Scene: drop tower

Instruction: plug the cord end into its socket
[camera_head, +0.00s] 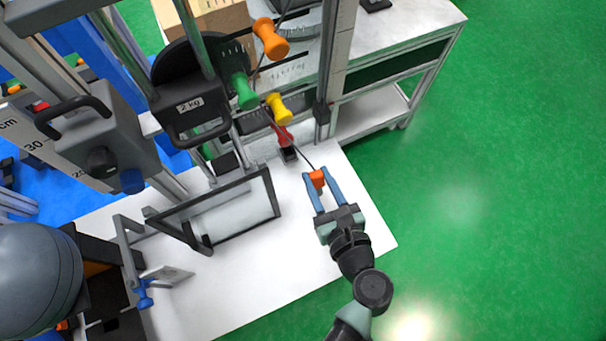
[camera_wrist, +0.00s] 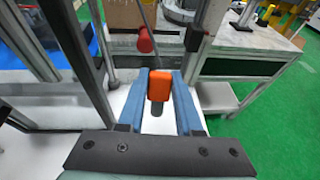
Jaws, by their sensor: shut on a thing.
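The cord end is an orange plug (camera_head: 317,178) with a dark cord running up and left from it toward the tower. My gripper (camera_head: 319,182) has two blue fingers, shut on the plug, above the right part of the white base plate. In the wrist view, the orange plug (camera_wrist: 160,84) sits between the blue fingers, with a grey part pointing back toward the palm. A small dark block (camera_head: 289,154) stands below a red knob (camera_head: 283,137), left of and behind the plug. I cannot tell which part is the socket.
A clear framed shield (camera_head: 272,192) stands on the white plate (camera_head: 245,295) left of my gripper. Green (camera_head: 243,92), yellow (camera_head: 279,108) and orange (camera_head: 270,38) knobs and a vertical post crowd the back. A workbench (camera_head: 400,50) stands behind. Green floor at the right is clear.

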